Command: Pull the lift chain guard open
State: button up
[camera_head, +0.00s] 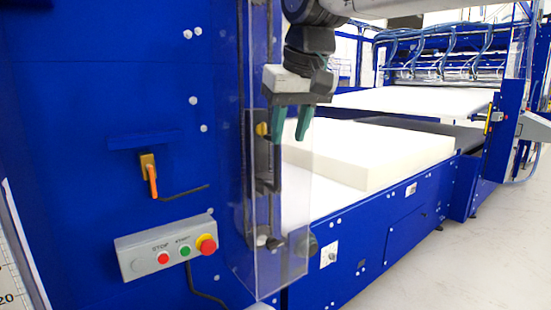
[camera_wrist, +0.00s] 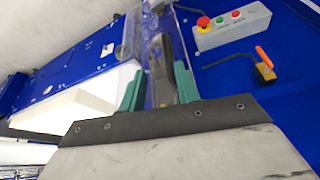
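The lift chain guard is a clear panel (camera_head: 285,225) standing upright at the edge of the blue machine housing, with dark chain parts (camera_head: 262,165) behind it. In the wrist view the clear guard (camera_wrist: 133,38) shows beyond the fingers. My gripper (camera_head: 293,125) has teal fingers pointing down at the guard's upper part, with a gap between them. In the wrist view my gripper (camera_wrist: 158,92) is open, with a dark upright part (camera_wrist: 161,70) showing between the fingers. I cannot tell whether the fingers touch it or the guard.
A grey button box (camera_head: 168,248) with red and green buttons and an orange-handled switch (camera_head: 149,175) are on the blue panel at left. A white foam block (camera_head: 375,155) lies on the machine bed at right. The pale floor (camera_head: 430,260) at front right is clear.

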aim_at(275, 157)
jog(key=x, duration=0.2)
jog(key=a+x, duration=0.1)
jog(key=x, duration=0.4)
jog(key=shift+w+a, duration=0.2)
jog(key=shift+w, duration=0.25)
grip_shut()
